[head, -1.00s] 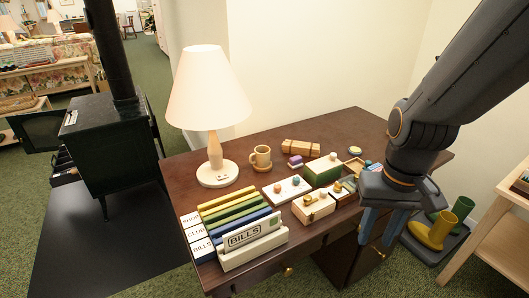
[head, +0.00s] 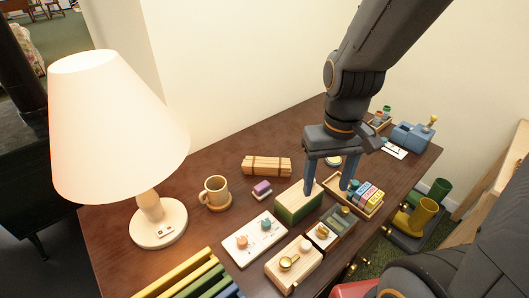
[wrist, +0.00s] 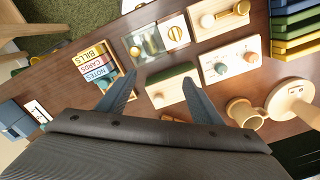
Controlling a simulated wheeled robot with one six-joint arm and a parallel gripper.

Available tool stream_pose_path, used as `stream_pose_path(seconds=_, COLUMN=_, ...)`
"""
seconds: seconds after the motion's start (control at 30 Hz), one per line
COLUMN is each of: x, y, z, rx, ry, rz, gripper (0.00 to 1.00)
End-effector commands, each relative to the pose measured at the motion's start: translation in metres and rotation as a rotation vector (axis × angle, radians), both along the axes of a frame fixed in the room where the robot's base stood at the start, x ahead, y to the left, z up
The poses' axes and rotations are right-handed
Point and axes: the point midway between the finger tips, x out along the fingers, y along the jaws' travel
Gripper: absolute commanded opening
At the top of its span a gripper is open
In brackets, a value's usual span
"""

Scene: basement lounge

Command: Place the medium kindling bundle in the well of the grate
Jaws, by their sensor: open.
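A tied bundle of light wooden sticks (head: 266,166) with dark bands lies on the dark desk near the wall. It is the only kindling bundle I see, so I cannot compare its size. My gripper (head: 328,190) is open and empty, pointing down to the right of the bundle, above the green box with a pale lid. In the wrist view its two fingers (wrist: 160,78) spread over that part of the desk, and I cannot make out the bundle there. The grate is not visible now. A dark edge of the black stove (head: 25,190) shows at far left.
A lit lamp (head: 120,130) stands on the desk's left. A mug (head: 215,192), a purple block (head: 262,189), a green box (head: 297,203) and a white knob panel (head: 255,239) lie near the bundle. A tray of coloured blocks (head: 366,196) is beside my gripper.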

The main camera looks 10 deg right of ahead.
Motion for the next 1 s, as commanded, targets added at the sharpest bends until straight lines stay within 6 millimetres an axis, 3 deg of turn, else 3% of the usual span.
stream_pose_path(seconds=0.23, x=0.074, y=0.030, z=0.018, rx=0.000, ry=0.004, rz=0.442, gripper=0.59)
stream_pose_path(seconds=0.5, x=0.154, y=0.082, z=0.005, rx=-0.002, ry=0.001, rz=1.012, gripper=0.59)
stream_pose_path(seconds=0.7, x=0.181, y=0.106, z=-0.009, rx=-0.003, ry=-0.001, rz=1.254, gripper=0.59)
stream_pose_path(seconds=1.0, x=0.187, y=0.111, z=-0.033, rx=-0.002, ry=0.001, rz=1.320, gripper=0.59)
